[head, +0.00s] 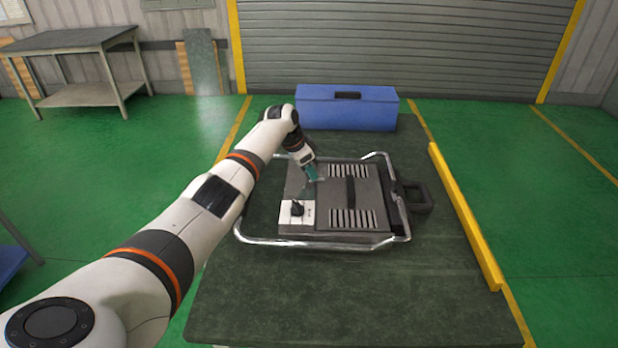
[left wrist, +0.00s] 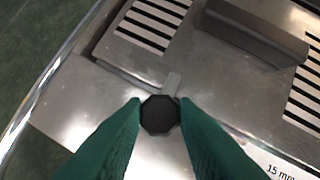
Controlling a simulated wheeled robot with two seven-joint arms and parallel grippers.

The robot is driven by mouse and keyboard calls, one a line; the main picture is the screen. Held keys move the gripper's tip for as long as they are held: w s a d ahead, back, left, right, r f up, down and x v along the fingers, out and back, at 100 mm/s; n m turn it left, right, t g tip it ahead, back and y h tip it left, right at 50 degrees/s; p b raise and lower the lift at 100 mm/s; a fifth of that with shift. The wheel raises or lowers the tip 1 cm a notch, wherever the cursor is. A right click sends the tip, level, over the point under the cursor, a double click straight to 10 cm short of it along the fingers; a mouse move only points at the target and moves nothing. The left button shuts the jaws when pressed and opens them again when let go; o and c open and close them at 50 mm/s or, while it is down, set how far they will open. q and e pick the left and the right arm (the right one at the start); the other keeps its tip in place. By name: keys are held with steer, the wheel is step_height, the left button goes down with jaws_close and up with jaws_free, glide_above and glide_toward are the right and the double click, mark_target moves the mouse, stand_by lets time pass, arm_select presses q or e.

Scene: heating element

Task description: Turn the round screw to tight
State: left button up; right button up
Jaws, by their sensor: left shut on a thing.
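The heating element (head: 335,172) is a grey metal case with slotted vents inside a chrome tube frame, lying flat on the dark table. My left gripper (head: 314,182) reaches down onto its upper left part. In the left wrist view, the green fingers of my left gripper (left wrist: 160,117) are shut on the round screw (left wrist: 160,114), a dark knob with a faceted rim, touching it on both sides. A small light tab (left wrist: 171,84) sits beside the screw. In the head view the fingers hide the screw. My right gripper is not in view.
A white panel with a black knob (head: 297,208) is on the case near the gripper. A dark handle (head: 351,192) stands on the case. A blue box (head: 347,108) is at the table's back. A yellow bar (head: 466,217) runs along the right edge. The table's front is clear.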

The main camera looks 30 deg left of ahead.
arm_select(q)
steer(key=shift+m+b, duration=0.5)
steer(key=o, duration=1)
steer(key=shift+a+r, duration=0.15)
steer(key=shift+r, duration=0.4)
steer(key=v, duration=1.1)
steer(key=shift+a+f, duration=0.15)
